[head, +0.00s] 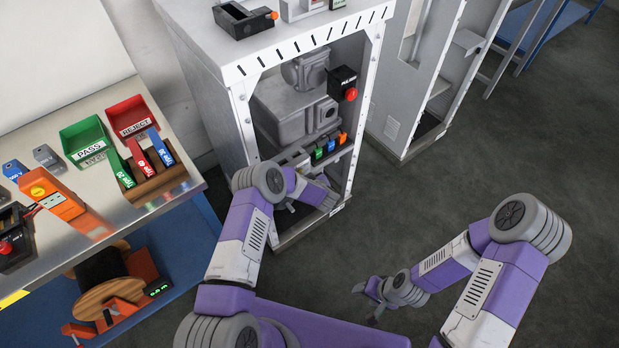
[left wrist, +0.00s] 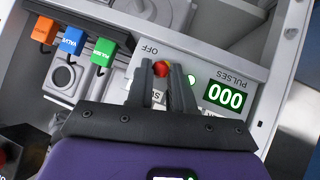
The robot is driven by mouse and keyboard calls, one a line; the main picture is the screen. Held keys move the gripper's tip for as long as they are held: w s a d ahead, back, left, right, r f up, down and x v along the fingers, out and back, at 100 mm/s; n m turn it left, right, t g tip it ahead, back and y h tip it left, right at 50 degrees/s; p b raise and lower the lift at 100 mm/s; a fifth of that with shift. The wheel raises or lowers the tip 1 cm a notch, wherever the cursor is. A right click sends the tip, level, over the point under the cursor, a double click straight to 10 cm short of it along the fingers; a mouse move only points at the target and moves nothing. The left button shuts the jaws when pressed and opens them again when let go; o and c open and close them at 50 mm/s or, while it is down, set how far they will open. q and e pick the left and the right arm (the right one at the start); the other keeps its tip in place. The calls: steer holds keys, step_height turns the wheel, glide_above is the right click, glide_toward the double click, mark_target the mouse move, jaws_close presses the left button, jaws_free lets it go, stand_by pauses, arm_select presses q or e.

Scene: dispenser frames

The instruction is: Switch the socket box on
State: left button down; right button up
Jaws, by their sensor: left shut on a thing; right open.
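The fingers hide part of the knob and some lettering. In the head view my left gripper (head: 330,198) is low inside the grey cabinet (head: 240,115), and the panel is mostly hidden there. My right gripper (head: 366,304) is open and empty above the floor.
Orange, blue and green tagged parts (left wrist: 73,41) sit beside the panel. A red button box (head: 343,84) is above them in the cabinet. A workbench (head: 150,205) with PASS (head: 84,136) and REJECT (head: 130,116) bins stands left.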

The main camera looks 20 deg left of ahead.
arm_select(q)
steer(key=shift+w+a+r+g+h+p, duration=0.15)
steer(key=shift+r+g+h+p, duration=0.4)
steer(key=shift+g+h+p, duration=0.2)
steer(key=c, duration=1)
jaws_free()
steer(key=shift+r, duration=0.1)
steer(key=p+v, duration=0.2)
steer(key=v, duration=0.5)
steer(key=shift+r, duration=0.2)
